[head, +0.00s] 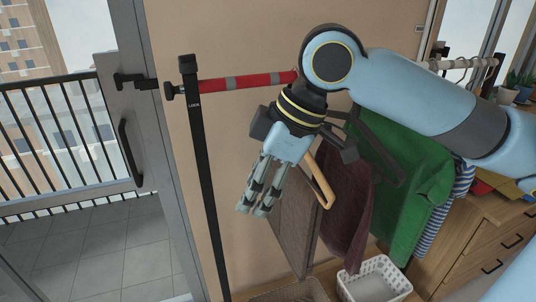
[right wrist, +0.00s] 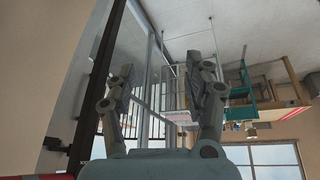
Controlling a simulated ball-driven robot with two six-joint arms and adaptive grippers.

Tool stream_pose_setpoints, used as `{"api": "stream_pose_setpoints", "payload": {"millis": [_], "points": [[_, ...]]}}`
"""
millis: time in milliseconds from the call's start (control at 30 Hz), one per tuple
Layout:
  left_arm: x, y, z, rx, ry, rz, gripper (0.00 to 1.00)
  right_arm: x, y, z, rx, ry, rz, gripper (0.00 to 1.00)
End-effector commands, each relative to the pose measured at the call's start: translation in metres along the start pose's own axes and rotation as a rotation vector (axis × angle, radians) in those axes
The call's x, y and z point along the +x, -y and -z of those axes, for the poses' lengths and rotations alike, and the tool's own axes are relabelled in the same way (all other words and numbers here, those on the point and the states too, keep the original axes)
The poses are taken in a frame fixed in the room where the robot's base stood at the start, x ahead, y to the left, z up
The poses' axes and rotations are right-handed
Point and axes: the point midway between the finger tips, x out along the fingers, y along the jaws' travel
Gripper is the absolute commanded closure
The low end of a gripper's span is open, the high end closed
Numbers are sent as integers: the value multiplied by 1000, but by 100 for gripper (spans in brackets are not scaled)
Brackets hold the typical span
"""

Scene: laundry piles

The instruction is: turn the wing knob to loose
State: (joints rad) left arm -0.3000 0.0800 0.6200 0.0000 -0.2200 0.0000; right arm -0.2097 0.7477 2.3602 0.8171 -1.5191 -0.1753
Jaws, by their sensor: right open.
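A black knob (head: 170,91) sticks out on the left side of a black upright post (head: 199,160) in the head view. I take it for the wing knob, but its wings are too small to make out. White lettering that seems to read LOCK is on the post beside it. A red bar with grey bands (head: 250,81) runs right from the post. My right gripper (head: 254,210) is open and empty, pointing down, below and to the right of the knob and apart from it. In the right wrist view its fingers (right wrist: 165,85) are spread. My left gripper is out of view.
A glass door with a black handle (head: 130,152) is at the left. A green garment (head: 410,165) and a maroon one (head: 345,205) hang at the right. A white basket (head: 372,282) stands below, near a wooden dresser (head: 470,240).

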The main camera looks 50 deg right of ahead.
Motion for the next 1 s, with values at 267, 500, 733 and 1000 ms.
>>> {"api": "stream_pose_setpoints", "payload": {"millis": [267,500,733,1000], "points": [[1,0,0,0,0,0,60,30,30,-25,179,14,-74,48],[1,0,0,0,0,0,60,38,36,-35,244,27,-110,48],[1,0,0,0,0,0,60,38,36,-35,247,28,-113,48],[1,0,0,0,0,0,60,38,36,-33,238,19,-114,49]]}}
